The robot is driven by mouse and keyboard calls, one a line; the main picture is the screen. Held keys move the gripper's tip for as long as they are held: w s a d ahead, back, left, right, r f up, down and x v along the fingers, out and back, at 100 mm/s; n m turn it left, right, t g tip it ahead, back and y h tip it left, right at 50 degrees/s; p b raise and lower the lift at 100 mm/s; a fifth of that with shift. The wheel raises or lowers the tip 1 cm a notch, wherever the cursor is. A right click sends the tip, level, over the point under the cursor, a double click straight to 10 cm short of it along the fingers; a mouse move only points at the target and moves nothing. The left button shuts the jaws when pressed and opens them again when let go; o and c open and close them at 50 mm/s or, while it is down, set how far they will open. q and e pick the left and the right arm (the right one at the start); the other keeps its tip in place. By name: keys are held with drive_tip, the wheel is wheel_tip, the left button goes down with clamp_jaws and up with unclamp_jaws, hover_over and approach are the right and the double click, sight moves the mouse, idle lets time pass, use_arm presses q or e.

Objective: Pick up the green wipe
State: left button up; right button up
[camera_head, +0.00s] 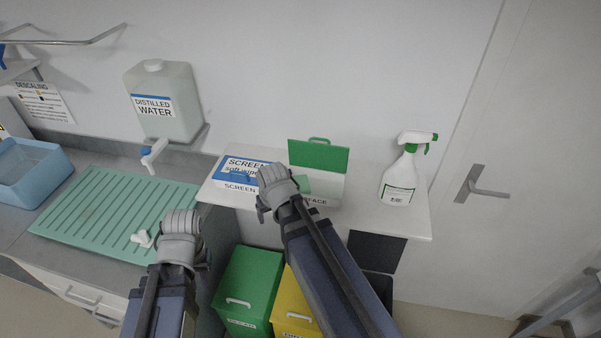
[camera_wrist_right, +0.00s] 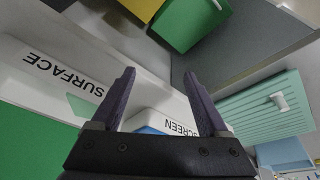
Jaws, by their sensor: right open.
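The green wipe (camera_head: 304,184) shows as a small light-green patch at the opening of the white box marked SURFACE (camera_head: 322,201), whose green lid (camera_head: 318,156) stands open. In the right wrist view the wipe (camera_wrist_right: 83,107) is a pale green triangle beside the SURFACE lettering. My right gripper (camera_head: 264,205) is over the shelf between the SURFACE and SCREEN boxes and partly hides both. In its wrist view the two fingers (camera_wrist_right: 159,75) are apart with nothing held, and the wipe lies left of them. My left gripper (camera_head: 182,222) is over the green drain mat, its fingers unclear.
The SCREEN box (camera_head: 234,169) has a blue and white lid. A spray bottle (camera_head: 399,180) stands at the shelf's right. Green (camera_head: 247,285) and yellow (camera_head: 290,310) bins stand below. A distilled water container (camera_head: 176,97) hangs above the drain mat (camera_head: 100,212).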

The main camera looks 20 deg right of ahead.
sight(300, 183)
use_arm(q)
wheel_tip(300, 183, up, 5)
drive_tip(key=p, duration=0.4)
use_arm(e)
drive_tip(key=w+d+r+m+t+h, duration=0.1)
drive_tip(key=w+d+r, duration=0.1)
drive_tip(key=d+r, duration=0.3)
drive_tip(key=w+d+r+m+t, duration=0.1)
drive_tip(key=w+d+r+m, duration=0.15)
drive_tip(key=d, duration=0.35)
drive_tip(key=shift+n, duration=0.35)
drive_tip(key=b+x, duration=0.7)
drive_tip(key=x, duration=0.1)
drive_tip(key=shift+f, duration=0.1)
use_arm(q)
wheel_tip(300, 183, down, 6)
drive_tip(key=shift+f, duration=0.25)
drive_tip(key=shift+s, duration=0.1)
use_arm(e)
drive_tip(key=c, duration=1.1)
use_arm(q)
drive_tip(key=shift+r, duration=0.1)
